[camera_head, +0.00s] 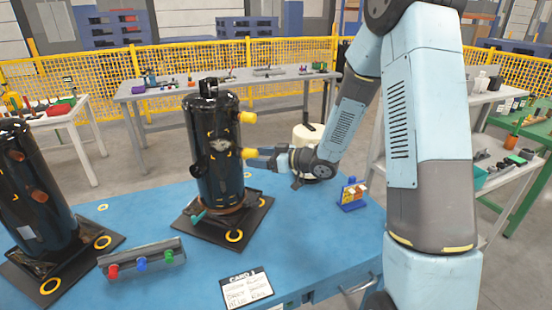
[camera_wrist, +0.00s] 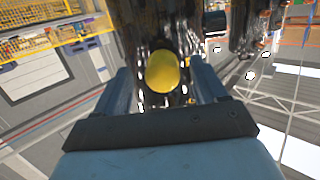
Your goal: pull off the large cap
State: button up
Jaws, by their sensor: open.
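A black upright compressor (camera_head: 219,175) stands on a dark base plate. Two yellow caps stick out of its right side: an upper cap (camera_head: 247,117) that looks larger, and a lower cap (camera_head: 249,153). My gripper (camera_head: 262,155) comes from the right, level with the lower cap, with its tips at or close to it. In the wrist view my gripper (camera_wrist: 163,78) is open, and one yellow cap (camera_wrist: 163,72) shows between the fingers, with gaps on both sides. The shiny black compressor body (camera_wrist: 165,25) is behind it. Contact with the cap cannot be told.
Benches and a yellow fence (camera_head: 280,75) stand behind.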

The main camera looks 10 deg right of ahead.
aim_at(257, 156)
jog(key=shift+x, duration=1.75)
jog(key=shift+d, duration=0.15)
grip_shut()
